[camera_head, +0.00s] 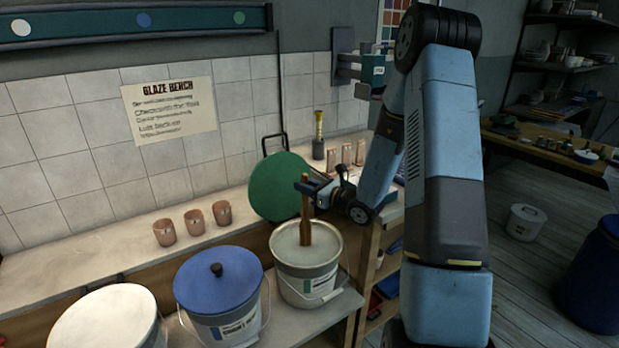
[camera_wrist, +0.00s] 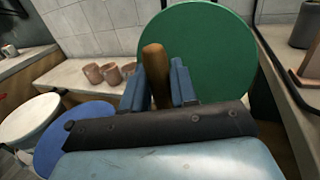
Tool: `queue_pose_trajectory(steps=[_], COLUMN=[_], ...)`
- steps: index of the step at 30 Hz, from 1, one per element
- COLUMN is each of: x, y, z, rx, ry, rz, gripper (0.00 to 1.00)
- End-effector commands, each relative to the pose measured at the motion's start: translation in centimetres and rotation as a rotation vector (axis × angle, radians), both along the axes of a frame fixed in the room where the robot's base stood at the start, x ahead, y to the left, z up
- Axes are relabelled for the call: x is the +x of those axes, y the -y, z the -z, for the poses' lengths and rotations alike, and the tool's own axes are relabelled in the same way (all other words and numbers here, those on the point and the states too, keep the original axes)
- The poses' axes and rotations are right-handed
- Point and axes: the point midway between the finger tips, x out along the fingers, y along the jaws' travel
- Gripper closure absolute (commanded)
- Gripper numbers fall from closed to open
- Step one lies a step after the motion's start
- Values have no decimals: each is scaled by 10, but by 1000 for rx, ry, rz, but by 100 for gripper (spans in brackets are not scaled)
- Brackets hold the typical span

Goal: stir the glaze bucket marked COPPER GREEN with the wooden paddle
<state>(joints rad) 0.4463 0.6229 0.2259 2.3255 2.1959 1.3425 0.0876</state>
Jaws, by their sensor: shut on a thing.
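An open bucket (camera_head: 307,284) with a pale grey surface inside stands on the low shelf in front of the bench. The writing on its label is too small to read. The wooden paddle (camera_head: 305,232) stands nearly upright in it, its lower end in the pale contents. My gripper (camera_head: 307,187) is shut on the paddle's upper part, above the bucket's rim. In the wrist view the handle (camera_wrist: 154,62) shows between the blue fingers (camera_wrist: 160,88); the open bucket is hidden there. A round green lid (camera_head: 280,187) leans upright behind the bucket, also in the wrist view (camera_wrist: 215,45).
A bucket with a blue lid (camera_head: 218,284) stands close on the left, and a white-lidded bucket (camera_head: 105,320) beyond it. Clay cups (camera_head: 193,223) stand on the bench. A brush-like tool (camera_head: 319,135) and small blocks stand behind my arm. A "GLAZE BENCH" sign (camera_head: 170,109) hangs on the tiles.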

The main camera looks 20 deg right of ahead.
Motion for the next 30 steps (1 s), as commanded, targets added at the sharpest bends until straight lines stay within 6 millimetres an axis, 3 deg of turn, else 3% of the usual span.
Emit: queue_pose_trajectory(steps=[15, 30], x=[0, 0], y=[0, 1], z=[47, 57], rx=[2, 1], ry=[-1, 1], rz=[0, 1], gripper=[100, 100])
